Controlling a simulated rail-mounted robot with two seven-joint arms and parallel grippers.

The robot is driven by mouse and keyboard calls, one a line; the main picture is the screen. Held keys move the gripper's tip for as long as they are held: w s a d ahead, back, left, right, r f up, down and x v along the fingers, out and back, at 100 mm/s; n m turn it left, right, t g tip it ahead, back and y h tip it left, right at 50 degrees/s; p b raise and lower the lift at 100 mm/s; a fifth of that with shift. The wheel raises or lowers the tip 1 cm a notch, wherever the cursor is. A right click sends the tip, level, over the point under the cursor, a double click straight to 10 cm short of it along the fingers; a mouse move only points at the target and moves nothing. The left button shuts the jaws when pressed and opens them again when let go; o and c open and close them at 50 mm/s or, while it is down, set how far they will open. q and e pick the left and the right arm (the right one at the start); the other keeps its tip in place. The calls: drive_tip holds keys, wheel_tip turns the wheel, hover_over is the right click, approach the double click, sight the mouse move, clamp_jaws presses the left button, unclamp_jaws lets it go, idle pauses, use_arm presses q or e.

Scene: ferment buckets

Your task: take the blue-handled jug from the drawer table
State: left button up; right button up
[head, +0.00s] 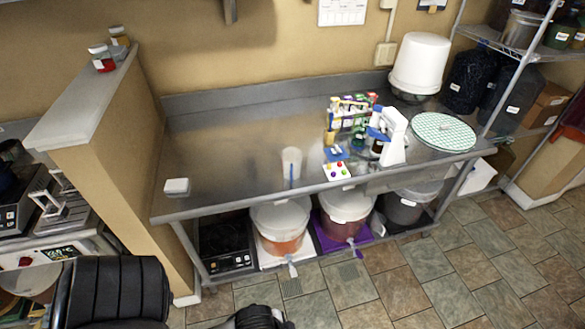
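A translucent whitish jug (291,158) with a narrow blue strip, seemingly its handle, down its front stands upright near the front edge of the steel table (230,150). A drawer front (400,181) shows under the right part of this table. Nothing touches the jug. Neither of my grippers can be made out in the head view.
Right of the jug are a card with coloured dots (337,171), a cluster of bottles and boxes (350,115), and a white-and-blue device (393,138). A small white box (177,187) sits front left. Buckets (281,222) stand below. The table's left half is mostly clear.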

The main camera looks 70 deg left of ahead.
idle(0.3)
use_arm(q)
drive_tip(key=o, duration=0.6)
